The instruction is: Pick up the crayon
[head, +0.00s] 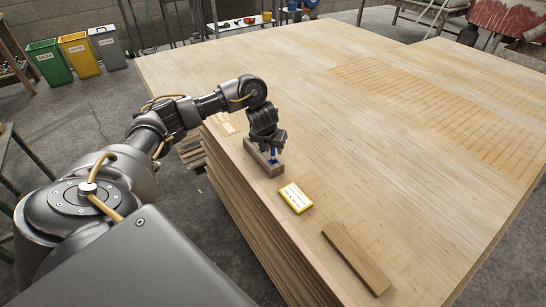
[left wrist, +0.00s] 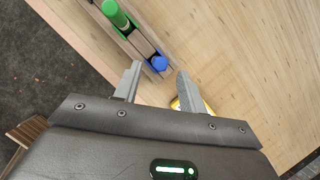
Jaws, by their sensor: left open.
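A blue crayon-like piece (head: 273,155) stands in a long wooden holder (head: 262,163) near the left edge of the veneer stack. It also shows in the left wrist view as a blue round end (left wrist: 159,63). A thicker green piece (left wrist: 116,14) is in the same holder in that view; in the head view my gripper hides it. Which piece is the crayon, I cannot tell for sure. My left gripper (head: 271,146) is above the holder, open and empty. In the left wrist view its fingertips (left wrist: 160,69) are on either side of the blue end. My right gripper is out of view.
A yellow-and-white box (head: 296,197) lies in front of the holder, and a brown wooden block (head: 356,258) lies nearer still. The veneer top (head: 400,150) is free to the right. Green, yellow and grey bins (head: 79,55) stand on the floor at the back left.

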